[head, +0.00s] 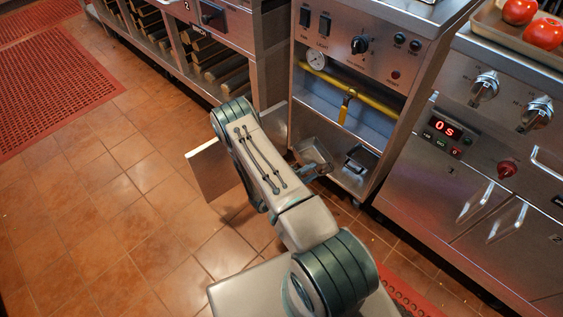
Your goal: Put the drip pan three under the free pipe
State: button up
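A small metal pan (316,151) is tilted at the left side of the open cabinet (372,128), at the end of my arm. My gripper (309,170) is at this pan's near edge, partly hidden by my arm. I cannot tell whether its fingers are closed on the pan. A second, darker pan-like thing (361,157) sits to the right, low in the cabinet. A yellow pipe (372,102) runs across the cabinet above both, with a yellow valve handle (346,108) hanging down. No number is readable on either pan, and no free pipe end is clear.
An open door panel (213,170) stands left of my arm. A gauge (316,60) sits at the cabinet's upper left. To the right is a unit with a red display (443,129) and a tray of tomatoes (487,32).

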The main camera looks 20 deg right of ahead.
jog(key=s+a+r+m+g+y, duration=0.2)
jog(key=r+m+g+y, duration=0.15)
jog(key=r, duration=0.75)
jog(key=s+a+r+m+g+y, duration=0.25)
jog(key=r+g, duration=0.25)
jog(key=r, duration=0.6)
jog(key=s+a+r+t+y, duration=0.5)
jog(key=s+a+r+y, duration=0.5)
jog(key=a+r, duration=0.4)
notch_tip(320, 180, up, 2)
jog(key=shift+s+a+t, duration=0.35)
jog(key=shift+s, duration=0.25)
jog(key=shift+s+a+r, duration=0.15)
jog(key=shift+a+r, duration=0.05)
jog(key=shift+a, duration=0.1)
jog(key=shift+c, duration=0.5)
jog(key=shift+a+r+t, duration=0.1)
jog(key=shift+a+t, duration=0.05)
jog(key=shift+t, duration=0.15)
grip_shut()
